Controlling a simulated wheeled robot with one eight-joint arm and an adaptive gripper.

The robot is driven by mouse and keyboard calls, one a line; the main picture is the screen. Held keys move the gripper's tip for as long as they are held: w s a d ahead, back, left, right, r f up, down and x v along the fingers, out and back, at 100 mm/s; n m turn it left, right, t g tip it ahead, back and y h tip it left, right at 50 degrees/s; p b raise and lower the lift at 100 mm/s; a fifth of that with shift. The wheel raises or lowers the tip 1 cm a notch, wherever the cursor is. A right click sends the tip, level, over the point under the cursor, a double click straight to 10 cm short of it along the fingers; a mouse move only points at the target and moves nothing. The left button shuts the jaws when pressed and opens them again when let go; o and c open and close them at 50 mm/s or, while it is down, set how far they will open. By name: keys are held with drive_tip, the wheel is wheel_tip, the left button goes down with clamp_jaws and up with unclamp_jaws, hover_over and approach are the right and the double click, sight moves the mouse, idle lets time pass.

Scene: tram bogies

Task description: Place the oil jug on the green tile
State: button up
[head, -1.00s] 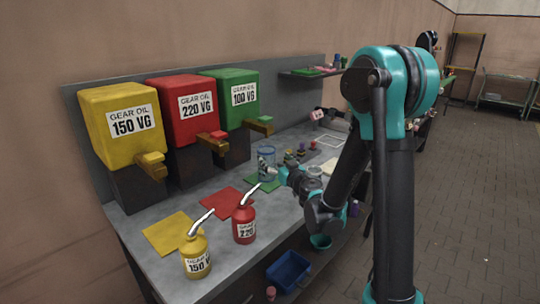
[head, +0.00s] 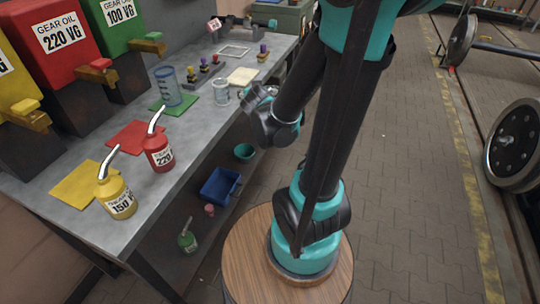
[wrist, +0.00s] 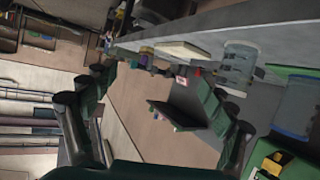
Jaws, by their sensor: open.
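The oil jug, a clear blue-tinted measuring jug (head: 168,86), stands upright on the green tile (head: 188,103) on the grey bench. In the wrist view the jug (wrist: 297,106) is partly cut off at the right edge, with a strip of the green tile (wrist: 290,71) beside it. My gripper (head: 256,94) is open and empty, to the right of the jug and apart from it, near the bench's front edge. Its two spread fingers show in the wrist view (wrist: 155,88) with nothing between them.
A smaller clear container (head: 221,93) stands between the jug and my gripper. Red (head: 159,153) and yellow (head: 116,196) oil cans stand at the bench's front, near red and yellow tiles. Gear oil dispensers line the back. A blue bin (head: 220,186) sits below.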

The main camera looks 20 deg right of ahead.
drive_tip(key=s+a+f+n+g+y, duration=0.1)
drive_tip(key=s+f+g, duration=0.3)
drive_tip(key=s, duration=0.6)
drive_tip(key=s+f+n+g+y, duration=0.1)
drive_tip(key=s+f+g, duration=0.3)
drive_tip(key=s+f, duration=0.4)
drive_tip(key=s+y, duration=0.1)
drive_tip(key=s, duration=0.1)
drive_tip(key=shift+s+a+g, duration=0.4)
